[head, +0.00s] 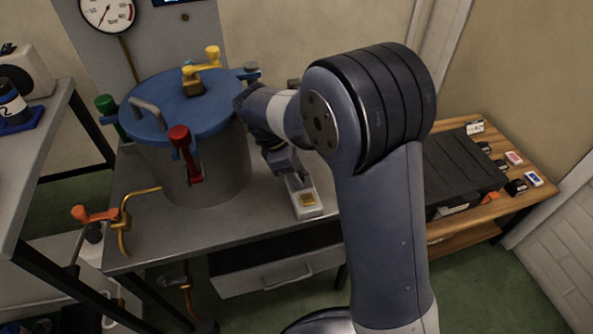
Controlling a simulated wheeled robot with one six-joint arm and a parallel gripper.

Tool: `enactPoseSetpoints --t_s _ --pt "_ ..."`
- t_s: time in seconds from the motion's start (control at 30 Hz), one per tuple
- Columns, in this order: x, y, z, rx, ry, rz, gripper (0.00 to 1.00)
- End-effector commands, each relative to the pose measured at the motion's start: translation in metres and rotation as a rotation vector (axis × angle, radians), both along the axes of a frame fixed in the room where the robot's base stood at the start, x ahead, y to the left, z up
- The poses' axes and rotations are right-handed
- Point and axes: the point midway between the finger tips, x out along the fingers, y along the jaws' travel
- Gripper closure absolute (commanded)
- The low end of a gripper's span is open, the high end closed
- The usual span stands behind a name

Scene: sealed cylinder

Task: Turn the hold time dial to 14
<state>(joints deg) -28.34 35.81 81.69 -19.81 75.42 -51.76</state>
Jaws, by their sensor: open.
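My gripper (293,178) points down beside the grey cylinder and sits at the back end of a small white box. It is open, with nothing visible between its fingers. The white box (309,212) stands on the grey bench and has a yellow patch on its front part. No dial or numbers can be made out on it; its back part is hidden by my gripper. The cylinder (210,175) has a blue lid (180,115) with a yellow handle on top, and stands left of my gripper.
A red-handled clamp (184,150) and a green knob (107,105) stick out from the cylinder. A round gauge (107,12) hangs behind it. An orange-handled valve (95,214) is at the bench's left end. A wooden table (505,205) with small boxes stands right.

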Motion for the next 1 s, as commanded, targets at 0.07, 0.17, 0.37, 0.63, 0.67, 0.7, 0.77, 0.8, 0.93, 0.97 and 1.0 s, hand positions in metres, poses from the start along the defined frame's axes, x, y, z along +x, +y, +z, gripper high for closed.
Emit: enactPoseSetpoints --t_s 0.07,0.17,0.37,0.63,0.67,0.7,0.77,0.8,0.93,0.97,1.0 --pt "0.0 0.0 0.0003 0.0 0.0 0.0 0.56" --pt "-0.0001 0.0001 0.0004 0.0 0.0 0.0 0.58" --pt "-0.0001 0.0001 0.0005 0.0 0.0 0.0 0.75" --pt "-0.0002 0.0001 0.0006 0.0 0.001 0.0 0.97" --pt "-0.0002 0.0001 0.0006 0.0 0.001 0.0 0.99" --pt "-0.0002 0.0002 0.0007 0.0 0.001 -0.001 1.0" --pt "-0.0003 0.0002 0.0008 0.0 0.0 -0.002 1.0" --pt "-0.0002 0.0002 0.001 0.0 0.001 -0.004 1.0" --pt "0.0 0.0002 0.0022 0.0 0.002 -0.025 1.0" --pt "0.0001 0.0003 0.0026 0.0 0.001 -0.033 1.0" --pt "0.0002 0.0003 0.0032 0.0 0.002 -0.047 1.0"
